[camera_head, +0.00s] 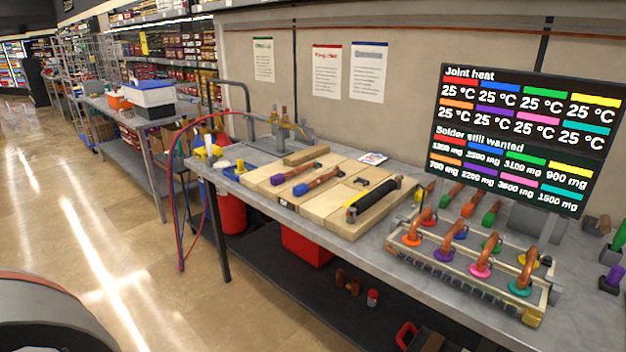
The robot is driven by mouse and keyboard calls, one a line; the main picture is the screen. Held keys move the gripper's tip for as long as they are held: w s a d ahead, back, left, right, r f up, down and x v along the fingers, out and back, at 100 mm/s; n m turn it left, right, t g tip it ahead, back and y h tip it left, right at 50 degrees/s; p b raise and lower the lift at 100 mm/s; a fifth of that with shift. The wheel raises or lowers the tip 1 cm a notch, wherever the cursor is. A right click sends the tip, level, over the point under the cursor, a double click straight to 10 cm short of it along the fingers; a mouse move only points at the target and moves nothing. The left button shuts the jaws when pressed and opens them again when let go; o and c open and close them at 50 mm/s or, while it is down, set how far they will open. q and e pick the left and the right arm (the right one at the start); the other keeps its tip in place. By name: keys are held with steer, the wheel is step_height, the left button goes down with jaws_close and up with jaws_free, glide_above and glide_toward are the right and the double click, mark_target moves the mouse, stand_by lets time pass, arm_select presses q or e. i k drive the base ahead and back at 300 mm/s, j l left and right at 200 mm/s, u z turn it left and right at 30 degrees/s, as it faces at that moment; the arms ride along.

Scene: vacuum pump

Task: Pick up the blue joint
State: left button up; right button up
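A copper elbow joint with a blue ring (460,234) sits in the back row of a metal rack (395,248) on the workbench at the right. Joints with red (427,219), green (492,244) and yellow rings share that row. Joints with orange (411,239), purple (443,254), pink (480,270) and teal rings (519,288) stand in front and partly cover the back row. Neither of my grippers shows in the view.
A copper-coloured piece with a blue end (301,189) and one with a purple end (279,179) lie on wooden boards (322,214). A dark display (520,135) stands behind the rack. Floor (60,200) at the left is clear.

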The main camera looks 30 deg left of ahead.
mark_target(300, 190)
steer(key=j+z, duration=0.3)
steer(key=j, duration=1.65)
